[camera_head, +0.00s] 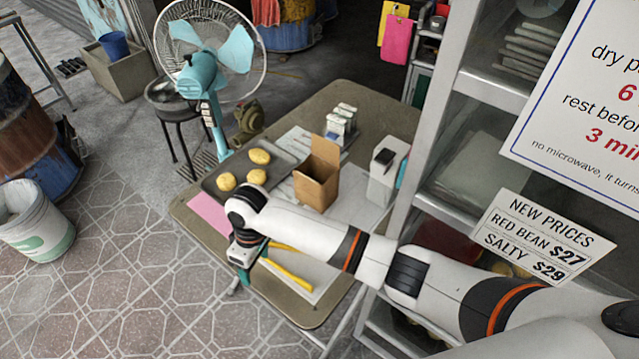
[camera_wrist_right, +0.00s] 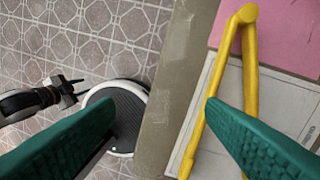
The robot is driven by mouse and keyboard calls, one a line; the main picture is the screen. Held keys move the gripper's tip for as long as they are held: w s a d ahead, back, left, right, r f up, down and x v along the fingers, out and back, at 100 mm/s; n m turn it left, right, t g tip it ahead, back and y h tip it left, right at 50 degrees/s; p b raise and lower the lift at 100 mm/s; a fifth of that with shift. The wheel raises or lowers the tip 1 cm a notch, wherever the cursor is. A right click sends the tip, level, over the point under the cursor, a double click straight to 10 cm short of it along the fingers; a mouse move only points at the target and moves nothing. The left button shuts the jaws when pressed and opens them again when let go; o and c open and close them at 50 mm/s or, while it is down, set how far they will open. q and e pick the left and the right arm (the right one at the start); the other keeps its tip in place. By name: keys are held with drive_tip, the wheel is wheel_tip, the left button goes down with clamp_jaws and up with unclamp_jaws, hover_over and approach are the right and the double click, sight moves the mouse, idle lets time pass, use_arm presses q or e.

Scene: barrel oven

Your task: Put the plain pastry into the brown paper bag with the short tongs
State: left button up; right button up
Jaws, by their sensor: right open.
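The yellow short tongs (camera_head: 288,277) lie on the table's near part; their hinged end (camera_wrist_right: 243,18) points up in the right wrist view. My right gripper (camera_head: 247,253) is open and empty near the tongs. In the right wrist view its green fingers (camera_wrist_right: 162,110) are wide apart, and the right finger covers part of the tongs. The brown paper bag (camera_head: 312,187) stands upright and open on the table. Three round golden pastries (camera_head: 227,181) sit on a dark tray (camera_head: 210,187); I cannot tell which is plain. My left gripper (camera_wrist_right: 68,92) shows small in the right wrist view, its opening unclear.
A pink sheet (camera_head: 207,214) lies at the table's left edge. A white box-like dispenser (camera_head: 384,178) and small jars (camera_head: 342,122) stand beyond the bag. A metal shelf with signs (camera_head: 530,238) borders the table on the right. A fan (camera_head: 205,80) stands behind.

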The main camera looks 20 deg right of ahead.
use_arm(q)
drive_tip(key=s+a+f, duration=0.1)
drive_tip(key=s+f, duration=0.3)
drive_tip(key=s, duration=0.3)
drive_tip(key=shift+s+a+g, duration=0.15)
drive_tip(key=shift+a+g, duration=0.05)
drive_tip(key=shift+g, duration=0.1)
use_arm(e)
drive_tip(key=w+d+r+h, duration=0.2)
drive_tip(key=w+d, duration=0.1)
drive_tip(key=w, duration=0.3)
drive_tip(key=shift+w+d+r, duration=0.25)
drive_tip(key=shift+w+r, duration=0.05)
drive_tip(key=shift+r, duration=0.05)
drive_tip(key=b, duration=0.6)
hover_over(273, 256)
drive_tip(key=f, duration=0.5)
drive_tip(key=shift+w+a+f, duration=0.15)
drive_tip(key=shift+w+f, duration=0.1)
use_arm(q)
wheel_tip(273, 256, down, 6)
use_arm(e)
drive_tip(key=shift+s+f, duration=0.1)
drive_tip(key=shift+f, duration=1.65)
use_arm(q)
drive_tip(key=shift+f, duration=0.1)
use_arm(e)
drive_tip(key=c, duration=0.7)
drive_tip(key=shift+r, duration=0.15)
